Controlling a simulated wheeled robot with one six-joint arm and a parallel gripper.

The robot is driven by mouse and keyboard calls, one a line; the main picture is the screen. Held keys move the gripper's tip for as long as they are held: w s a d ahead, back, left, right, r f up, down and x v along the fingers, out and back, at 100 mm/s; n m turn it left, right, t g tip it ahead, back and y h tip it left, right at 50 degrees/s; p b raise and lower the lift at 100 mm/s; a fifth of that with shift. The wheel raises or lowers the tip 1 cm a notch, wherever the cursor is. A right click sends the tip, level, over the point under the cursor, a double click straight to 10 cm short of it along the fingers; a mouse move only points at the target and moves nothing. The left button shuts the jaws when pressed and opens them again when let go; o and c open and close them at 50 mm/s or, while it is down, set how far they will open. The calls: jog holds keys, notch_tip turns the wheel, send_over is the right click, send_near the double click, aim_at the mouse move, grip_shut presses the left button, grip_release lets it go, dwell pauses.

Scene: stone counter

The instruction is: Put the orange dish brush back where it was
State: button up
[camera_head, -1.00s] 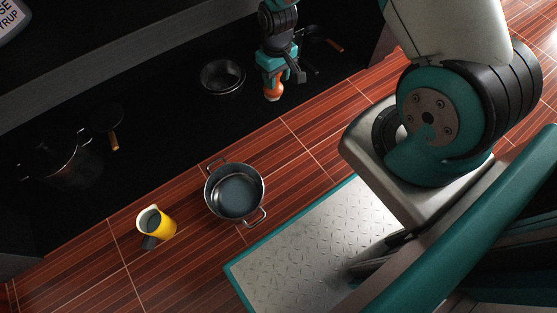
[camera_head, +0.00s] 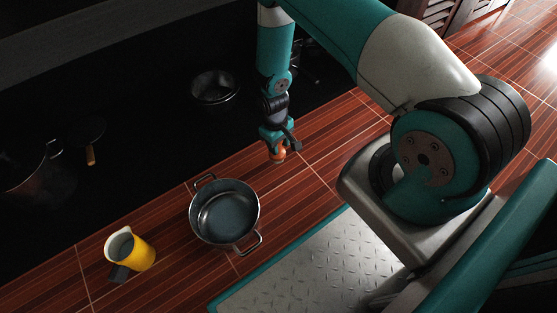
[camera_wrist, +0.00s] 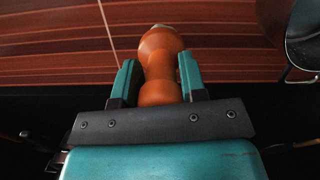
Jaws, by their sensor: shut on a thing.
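The orange dish brush (camera_head: 278,155) is held in my gripper (camera_head: 277,146), right of the metal pot in the head view. In the wrist view, the brush's rounded orange body (camera_wrist: 160,62) stands between the two teal fingers of my gripper (camera_wrist: 158,82), which are shut on it. Its far end points away from the wrist, toward the red-brown wooden surface. Its bristles cannot be made out. I cannot tell whether the brush touches the surface below.
A two-handled metal pot (camera_head: 225,212) stands left of my gripper, with a yellow jug (camera_head: 132,252) farther left. A dark bowl (camera_head: 214,87) and a pan (camera_head: 86,132) are on the black area behind. The wooden surface (camera_head: 340,125) right of my gripper is bare.

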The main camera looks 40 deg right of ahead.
jog(key=shift+f+b, duration=1.3)
jog(key=shift+f, duration=1.6)
jog(key=shift+f, duration=0.15)
jog(key=o, duration=1.2)
jog(key=shift+c, duration=0.2)
